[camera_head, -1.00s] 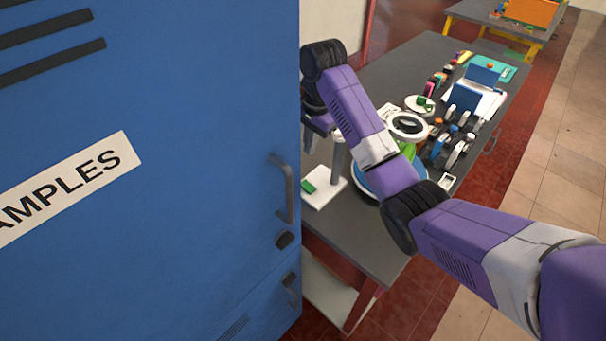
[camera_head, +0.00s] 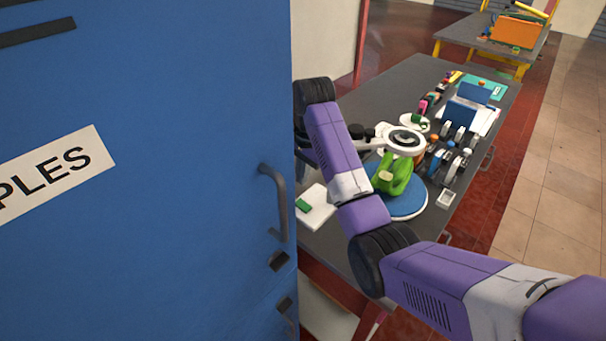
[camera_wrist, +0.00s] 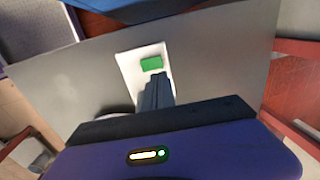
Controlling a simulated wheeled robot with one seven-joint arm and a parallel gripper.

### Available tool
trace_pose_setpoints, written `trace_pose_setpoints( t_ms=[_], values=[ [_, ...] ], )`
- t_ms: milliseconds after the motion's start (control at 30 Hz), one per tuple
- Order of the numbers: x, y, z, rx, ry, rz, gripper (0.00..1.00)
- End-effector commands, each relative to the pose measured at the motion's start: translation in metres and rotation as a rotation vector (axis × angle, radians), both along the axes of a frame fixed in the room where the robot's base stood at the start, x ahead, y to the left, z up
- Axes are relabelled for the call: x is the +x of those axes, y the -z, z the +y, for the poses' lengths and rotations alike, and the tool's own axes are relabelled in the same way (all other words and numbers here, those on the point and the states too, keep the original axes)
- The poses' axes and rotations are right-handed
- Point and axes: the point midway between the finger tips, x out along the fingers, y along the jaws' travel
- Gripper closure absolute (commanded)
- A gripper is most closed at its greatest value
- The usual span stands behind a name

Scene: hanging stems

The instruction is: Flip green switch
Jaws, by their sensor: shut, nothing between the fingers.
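The green switch (camera_head: 304,205) is a small green block on a white plate (camera_head: 319,213) that lies on the grey table, close to the edge of the blue cabinet. The wrist view shows the green switch (camera_wrist: 151,63) on its white plate (camera_wrist: 128,66) just beyond my fingertips. My gripper (camera_wrist: 154,80) is shut and empty, its fingers overlapping the lower part of the plate in that view. I cannot tell whether the fingertips touch the switch. In the head view my gripper is hidden by the cabinet and my arm.
The blue cabinet (camera_head: 150,220) with handles fills the left side, close to my arm. On the grey table (camera_head: 350,105) stand a blue round base with a green object (camera_head: 394,175), a white ring-shaped device (camera_head: 405,141) and several small items. A tiled floor lies right.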

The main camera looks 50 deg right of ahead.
Motion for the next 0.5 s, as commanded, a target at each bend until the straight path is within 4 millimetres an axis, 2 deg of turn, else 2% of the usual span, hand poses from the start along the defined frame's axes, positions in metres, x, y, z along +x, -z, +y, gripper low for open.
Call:
trace_pose_setpoints(
  t_ms=[100,300,500],
  values=[
    [0.001,0.023,0.001,0.004,0.0,0.008,1.0],
    [0.005,0.057,0.001,0.004,0.0,0.007,1.0],
    [0.008,0.078,0.001,0.002,-0.001,0.004,1.0]
  ],
)
